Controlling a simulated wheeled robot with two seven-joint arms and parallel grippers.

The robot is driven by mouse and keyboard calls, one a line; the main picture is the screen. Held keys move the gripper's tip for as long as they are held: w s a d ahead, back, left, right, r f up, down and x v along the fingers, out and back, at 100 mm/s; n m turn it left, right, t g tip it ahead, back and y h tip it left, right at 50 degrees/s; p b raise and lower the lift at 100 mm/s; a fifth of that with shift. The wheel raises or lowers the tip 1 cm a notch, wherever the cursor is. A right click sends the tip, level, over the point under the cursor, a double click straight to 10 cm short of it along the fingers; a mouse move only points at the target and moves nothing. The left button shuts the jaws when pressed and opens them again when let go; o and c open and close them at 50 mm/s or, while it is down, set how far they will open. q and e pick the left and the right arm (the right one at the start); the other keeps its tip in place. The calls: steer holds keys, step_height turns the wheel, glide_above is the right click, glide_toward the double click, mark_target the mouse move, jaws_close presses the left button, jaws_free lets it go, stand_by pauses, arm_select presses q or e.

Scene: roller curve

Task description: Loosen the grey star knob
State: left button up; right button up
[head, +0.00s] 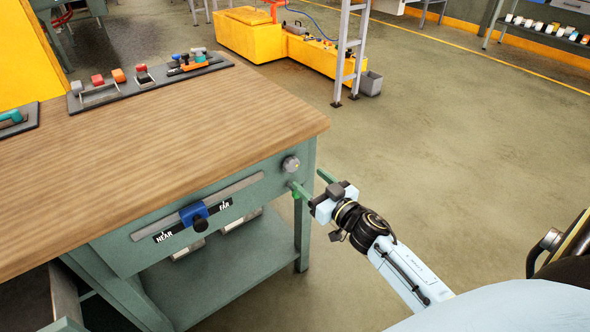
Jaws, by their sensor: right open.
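The grey star knob (291,164) sits on the green front of the workbench, near its right corner and just under the wooden top. My right gripper (312,182) is open and empty, just below and to the right of the knob. Its two greenish fingers are spread and point toward the bench corner. The knob is not between the fingers, and I see no contact with it. My left gripper is out of view.
A blue slider (193,214) with a black knob sits on a NEAR–FAR rail along the bench front. Small tools and blocks stand in a grey rack (130,88) at the back of the wooden top (170,150). The floor right of the bench is clear.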

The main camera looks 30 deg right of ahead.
mark_target(294, 166)
steer(key=w, duration=0.4)
steer(key=w+b, duration=0.1)
steer(key=w, duration=0.1)
steer(key=shift+w+a, duration=0.1)
steer(key=shift+a, duration=0.15)
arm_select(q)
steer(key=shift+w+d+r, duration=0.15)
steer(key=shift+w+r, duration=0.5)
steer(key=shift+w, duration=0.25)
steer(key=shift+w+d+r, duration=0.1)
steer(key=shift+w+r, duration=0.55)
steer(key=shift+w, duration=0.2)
arm_select(e)
steer(key=shift+w, duration=0.7)
steer(key=c, duration=1)
